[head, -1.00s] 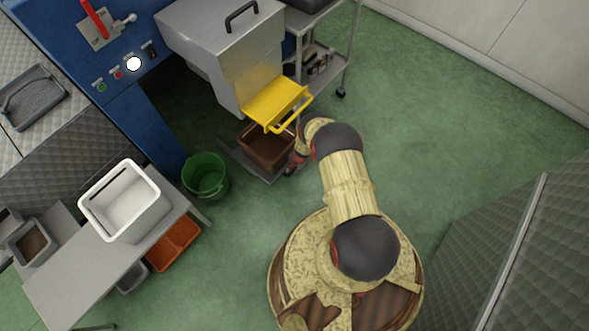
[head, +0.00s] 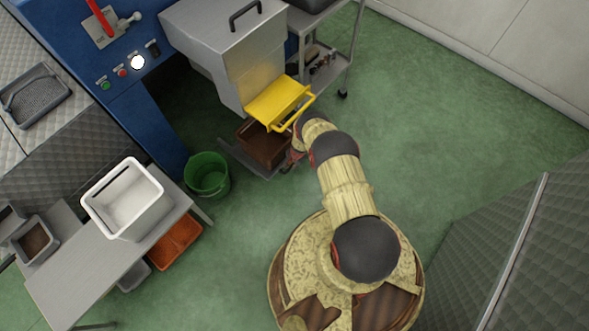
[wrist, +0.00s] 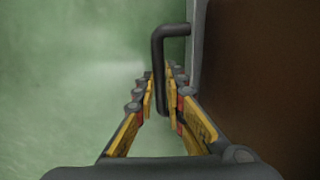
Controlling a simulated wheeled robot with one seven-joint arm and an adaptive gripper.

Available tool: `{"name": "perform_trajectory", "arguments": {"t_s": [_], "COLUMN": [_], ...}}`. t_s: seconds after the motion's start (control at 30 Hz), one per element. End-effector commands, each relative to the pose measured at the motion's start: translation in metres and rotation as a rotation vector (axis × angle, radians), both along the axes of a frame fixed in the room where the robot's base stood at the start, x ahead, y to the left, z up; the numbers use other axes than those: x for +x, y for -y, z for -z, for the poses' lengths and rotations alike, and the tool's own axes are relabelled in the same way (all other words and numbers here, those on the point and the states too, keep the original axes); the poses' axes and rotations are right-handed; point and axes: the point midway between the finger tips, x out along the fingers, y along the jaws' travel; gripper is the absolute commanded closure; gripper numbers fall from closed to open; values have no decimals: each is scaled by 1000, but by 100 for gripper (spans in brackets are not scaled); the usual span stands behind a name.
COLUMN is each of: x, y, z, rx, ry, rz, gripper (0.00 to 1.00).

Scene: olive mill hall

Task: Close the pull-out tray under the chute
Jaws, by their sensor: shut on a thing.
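The pull-out tray (head: 262,147), brown inside, sits low under the yellow chute (head: 279,101) of the steel machine housing. Its front part sticks out past the chute's lip, and its back part is hidden below the chute. In the wrist view the tray's brown inside (wrist: 268,75) fills the right side, with a grey front wall and a dark bent handle (wrist: 160,75) on it. My gripper (wrist: 162,88) is shut on the handle, one finger on each side. In the head view my gripper (head: 291,160) is at the tray's front, partly hidden by my arm.
A green bucket (head: 207,174) stands left of the tray. A steel cart (head: 325,70) stands behind right. A table with a white bin (head: 125,200) is at the left, an orange crate (head: 175,243) beneath it. The floor to the right is clear.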

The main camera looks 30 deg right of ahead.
Motion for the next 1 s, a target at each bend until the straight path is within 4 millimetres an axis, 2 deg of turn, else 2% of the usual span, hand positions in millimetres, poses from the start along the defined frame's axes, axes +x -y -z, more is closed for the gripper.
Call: {"name": "perform_trajectory", "arguments": {"t_s": [0.2,0.6,0.63,0.9,1.0], "x": [14,17,17,16,16], "y": [1,1,1,1,1], "z": [0,0,0,0,0], "rx": [-5,-4,-4,-4,-4], "ry": [-1,-1,-1,-2,-2], "rz": [0,2,2,2,1], "gripper": [100,100,87,71,70]}}
